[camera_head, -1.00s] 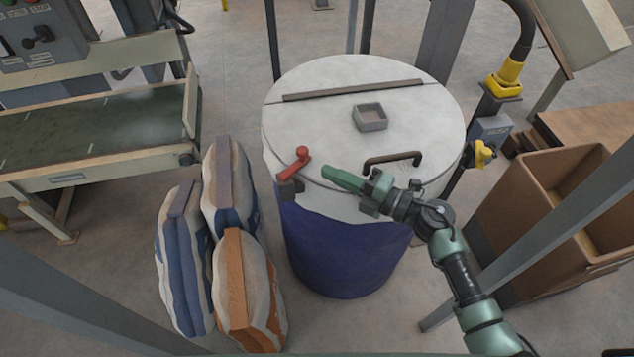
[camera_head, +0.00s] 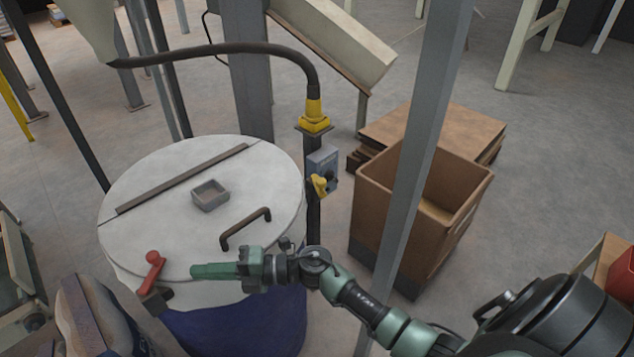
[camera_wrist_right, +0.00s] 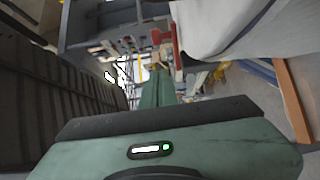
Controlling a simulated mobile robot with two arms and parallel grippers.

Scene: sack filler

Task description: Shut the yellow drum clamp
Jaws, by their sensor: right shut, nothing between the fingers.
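The drum is dark blue (camera_head: 240,325) with a round pale lid (camera_head: 165,225), which looks flat and closed. A yellow lever (camera_head: 319,185) shows at the lid's right side, in front of a grey-blue box on a post. I cannot tell whether it is fixed to the drum or the post, or whether it is shut. A red lever with a ball knob (camera_head: 153,268) sits on a dark block at the lid's front left rim. My right gripper (camera_head: 198,271) is shut and empty over the front rim, pointing left, just right of the red lever. My left gripper is out of view.
A black lid handle (camera_head: 245,229) and a small square grey tray (camera_head: 210,195) are on the lid. Filled sacks (camera_head: 95,315) lean at front left.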

